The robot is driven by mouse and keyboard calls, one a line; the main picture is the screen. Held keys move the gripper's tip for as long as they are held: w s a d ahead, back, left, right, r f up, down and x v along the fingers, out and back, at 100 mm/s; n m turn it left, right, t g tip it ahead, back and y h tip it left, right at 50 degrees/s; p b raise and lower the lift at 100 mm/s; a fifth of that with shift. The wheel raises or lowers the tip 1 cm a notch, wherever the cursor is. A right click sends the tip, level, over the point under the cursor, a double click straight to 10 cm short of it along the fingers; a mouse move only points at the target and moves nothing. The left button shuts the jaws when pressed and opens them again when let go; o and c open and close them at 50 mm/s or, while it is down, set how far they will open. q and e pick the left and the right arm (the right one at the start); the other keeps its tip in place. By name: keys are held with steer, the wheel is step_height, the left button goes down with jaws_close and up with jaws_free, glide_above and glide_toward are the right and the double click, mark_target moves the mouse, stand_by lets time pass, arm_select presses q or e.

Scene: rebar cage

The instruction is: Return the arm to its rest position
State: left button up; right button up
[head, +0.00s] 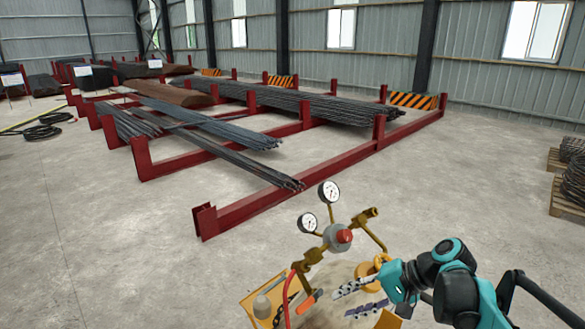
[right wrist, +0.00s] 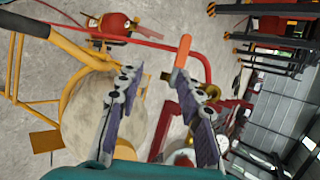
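My right arm, teal and black, comes in at the lower right of the head view. Its gripper (head: 343,304) is beside a gas cylinder top with a brass regulator (head: 338,238) and two round gauges. In the right wrist view the gripper (right wrist: 160,88) has its two fingers spread apart, with nothing held between them. An orange handle (right wrist: 182,55) with a red hose (right wrist: 150,43) shows beyond the fingertips, apart from them. The orange handle also shows in the head view (head: 306,301). My left gripper is in neither view.
A yellow cart frame (right wrist: 70,45) surrounds the pale cylinder (right wrist: 88,115), close to my fingers. A red rack (head: 262,202) with rebar bundles (head: 225,133) stands ahead. Coiled wire on pallets (head: 568,200) is at the right.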

steer(key=s+d+f+n+t+h+b, duration=0.1)
steer(key=s+f+n+t+h+b, duration=0.1)
steer(key=s+f, duration=0.5)
steer(key=s+d+f+n+t+h+b, duration=0.1)
steer(key=s+f+n+h+b, duration=0.3)
steer(key=f+b, duration=0.5)
steer(key=shift+s+d+f+n+t+h, duration=0.25)
steer(key=shift+s+f+t+h, duration=0.55)
steer(key=shift+s+f+h, duration=1.05)
steer(key=shift+w+a+f+y, duration=0.15)
steer(key=shift+w+f+y, duration=0.1)
steer(key=shift+w+f, duration=0.2)
